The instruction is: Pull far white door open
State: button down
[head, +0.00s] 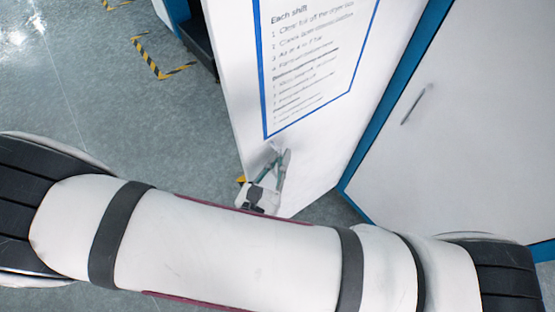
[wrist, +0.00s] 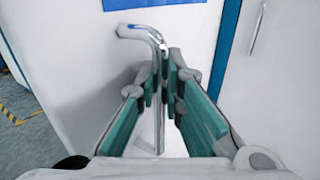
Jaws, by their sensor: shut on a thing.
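A white door (head: 318,165) with a blue-framed notice (head: 310,60) stands in the middle of the head view, at an angle to the white panel on its right. It fills the left and middle of the wrist view (wrist: 75,60). Its bent metal handle (wrist: 140,32) runs down between my fingers. My gripper (wrist: 168,80) is shut on this handle; it shows in the head view (head: 279,160) low on the door. My fingers hide part of the handle.
A second white door (head: 460,120) with a bar handle (head: 414,104) stands at the right, closed. A blue frame post (head: 395,95) lies between the doors. Grey floor (head: 90,100) with yellow-black corner marks (head: 160,65) is clear at the left.

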jog(key=shift+s, duration=0.1)
jog(key=c, duration=1.7)
grip_release()
